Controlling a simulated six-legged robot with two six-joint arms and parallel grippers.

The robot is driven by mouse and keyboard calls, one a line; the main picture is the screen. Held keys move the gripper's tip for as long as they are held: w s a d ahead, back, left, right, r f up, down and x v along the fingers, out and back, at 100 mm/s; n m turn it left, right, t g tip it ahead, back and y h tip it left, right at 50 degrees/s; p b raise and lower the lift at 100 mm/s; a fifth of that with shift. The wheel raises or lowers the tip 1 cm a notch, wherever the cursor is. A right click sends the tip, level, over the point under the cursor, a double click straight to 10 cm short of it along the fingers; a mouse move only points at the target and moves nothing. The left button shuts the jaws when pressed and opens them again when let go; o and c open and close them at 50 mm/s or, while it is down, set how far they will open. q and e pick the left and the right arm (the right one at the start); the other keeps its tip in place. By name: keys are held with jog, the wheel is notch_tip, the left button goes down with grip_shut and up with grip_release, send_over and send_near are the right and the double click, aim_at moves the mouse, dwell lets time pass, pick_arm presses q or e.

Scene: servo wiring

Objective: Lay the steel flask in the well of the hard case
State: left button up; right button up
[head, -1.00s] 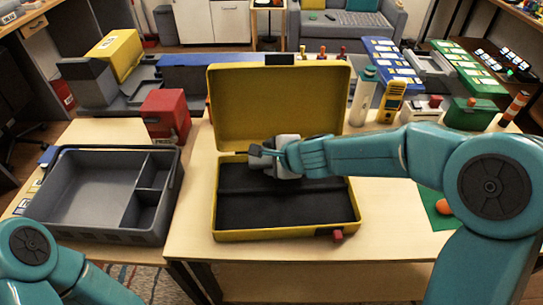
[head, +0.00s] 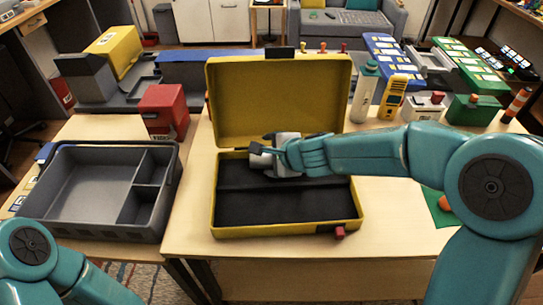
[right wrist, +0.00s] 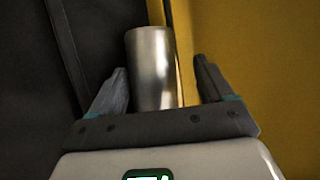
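The open yellow hard case (head: 216,205) stands on the table with a black lining and a ridge across it. The steel flask (right wrist: 152,68) is a plain metal cylinder, seen in the right wrist view between black lining and yellow wall. In the head view it shows as a small grey shape (head: 261,160) at the back of the case, partly hidden by my right gripper (head: 272,148). In the right wrist view the gripper's fingers (right wrist: 160,88) stand apart on either side of the flask, with a gap on the right. My left gripper is out of view.
The raised yellow lid (head: 270,100) stands behind my right gripper. A grey divided tray (head: 90,229) is to the left, with a red box (head: 163,110) behind it. A pale bottle (head: 362,95) and a yellow meter (head: 391,97) stand right of the lid.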

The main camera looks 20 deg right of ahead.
jog(key=shift+s+a+f, duration=0.15)
jog(key=shift+s+f, duration=0.15)
jog(key=shift+f, duration=0.25)
jog(key=shift+r, duration=0.1)
jog(key=shift+s+r, duration=0.25)
jog(key=shift+r, duration=0.05)
jog(key=p+v, duration=0.8)
jog(key=v, duration=0.7)
jog(key=shift+d+r, duration=0.25)
jog(key=shift+r, duration=0.2)
